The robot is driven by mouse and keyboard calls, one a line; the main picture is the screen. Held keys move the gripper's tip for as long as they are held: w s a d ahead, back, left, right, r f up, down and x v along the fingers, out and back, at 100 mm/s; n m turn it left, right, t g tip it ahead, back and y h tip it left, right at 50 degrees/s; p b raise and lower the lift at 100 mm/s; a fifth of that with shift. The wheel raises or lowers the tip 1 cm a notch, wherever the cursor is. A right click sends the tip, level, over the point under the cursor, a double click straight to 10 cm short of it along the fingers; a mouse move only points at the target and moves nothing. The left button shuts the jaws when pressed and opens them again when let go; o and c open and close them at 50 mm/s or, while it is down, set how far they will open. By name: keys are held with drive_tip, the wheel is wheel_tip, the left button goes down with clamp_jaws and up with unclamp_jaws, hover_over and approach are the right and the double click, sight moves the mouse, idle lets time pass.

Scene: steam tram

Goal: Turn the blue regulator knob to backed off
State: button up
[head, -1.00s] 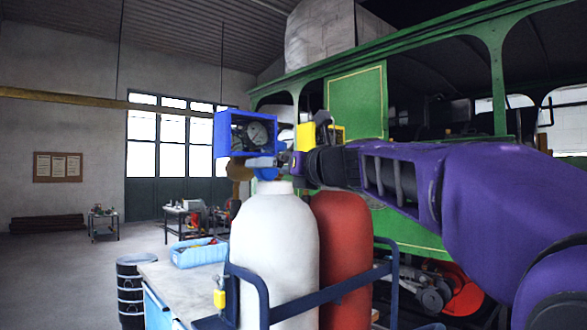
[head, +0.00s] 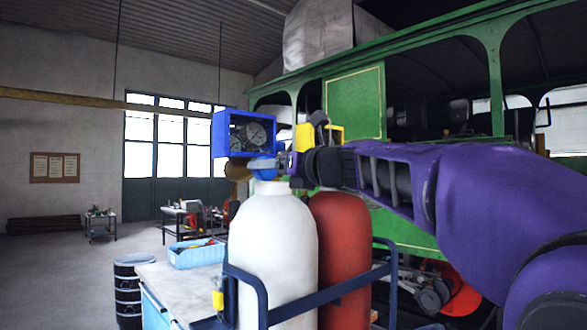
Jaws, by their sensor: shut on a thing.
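The blue regulator knob (head: 263,164) sits on top of the white gas cylinder (head: 272,245), just below a blue box with a round gauge (head: 250,134). My gripper (head: 282,164) reaches in from the right at the height of the knob and is shut on it. The fingertips are small in the picture and partly merge with the knob. The knob's turning angle cannot be read from here. The gauge needle is too small to read.
A red cylinder (head: 343,250) stands right beside the white one, with a yellow box (head: 327,134) above it. A dark blue rail (head: 318,299) runs around both. A workbench (head: 160,280) with a light blue bin (head: 197,254) is at left. The green tram (head: 357,105) stands behind.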

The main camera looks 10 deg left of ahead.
drive_tip(key=shift+n, duration=0.3)
drive_tip(key=shift+s+a+n+b, duration=0.1)
drive_tip(key=shift+n+b, duration=1.8)
drive_tip(key=shift+n, duration=3)
drive_tip(key=o, duration=1.4)
drive_tip(key=shift+c, duration=0.2)
drive_tip(key=shift+s, duration=0.1)
